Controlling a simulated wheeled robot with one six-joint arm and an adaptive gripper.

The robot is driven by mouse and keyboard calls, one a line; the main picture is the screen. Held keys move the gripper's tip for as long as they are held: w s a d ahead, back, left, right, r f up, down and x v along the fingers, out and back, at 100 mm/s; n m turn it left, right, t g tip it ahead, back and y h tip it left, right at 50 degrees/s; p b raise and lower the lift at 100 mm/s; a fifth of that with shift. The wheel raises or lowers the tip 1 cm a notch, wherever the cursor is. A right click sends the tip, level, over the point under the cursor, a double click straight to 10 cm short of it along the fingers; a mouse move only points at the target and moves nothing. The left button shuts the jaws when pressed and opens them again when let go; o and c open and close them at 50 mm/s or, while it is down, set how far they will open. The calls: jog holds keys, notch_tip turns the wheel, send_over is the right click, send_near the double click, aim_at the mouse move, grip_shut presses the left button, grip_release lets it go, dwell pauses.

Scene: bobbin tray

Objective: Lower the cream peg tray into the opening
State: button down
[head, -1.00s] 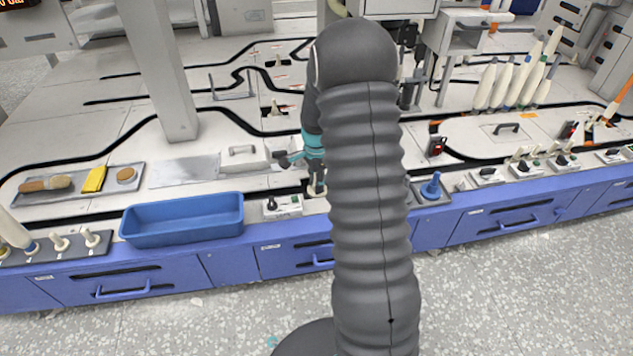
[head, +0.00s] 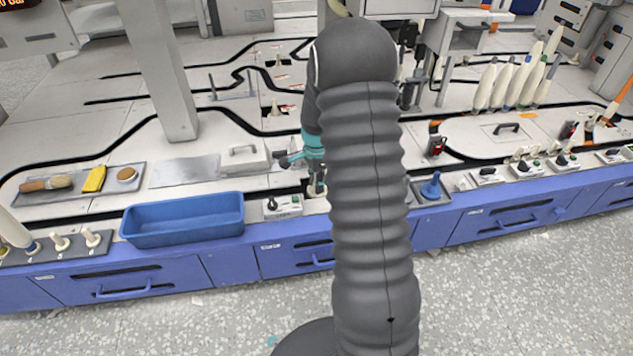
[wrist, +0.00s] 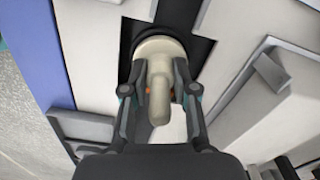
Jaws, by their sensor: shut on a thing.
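The cream peg tray shows in the wrist view as an upright rounded peg (wrist: 158,95) on a round cream base (wrist: 163,46). My gripper (wrist: 158,92) is shut on the peg, with one dark finger on each side. The round base is at the dark opening (wrist: 137,30) in the pale worktop, and dark gaps show around it. I cannot tell how deep the base sits. In the head view my gripper (head: 316,187) is low at the worktop's front edge, and my arm hides much of that area.
A small switch box (head: 283,206) and a blue bin (head: 183,220) stand left of my gripper. A grey block with a handle (head: 243,158) lies behind. A blue funnel-shaped piece (head: 431,187) stands to the right. Blue drawers (head: 290,257) line the front.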

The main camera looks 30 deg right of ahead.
jog(key=shift+f+b, duration=0.4)
jog(key=shift+f, duration=0.25)
jog(key=c, duration=1.2)
grip_release()
jog(key=shift+r, duration=0.15)
jog(key=shift+r+p, duration=3.7)
jog(key=shift+r, duration=1.75)
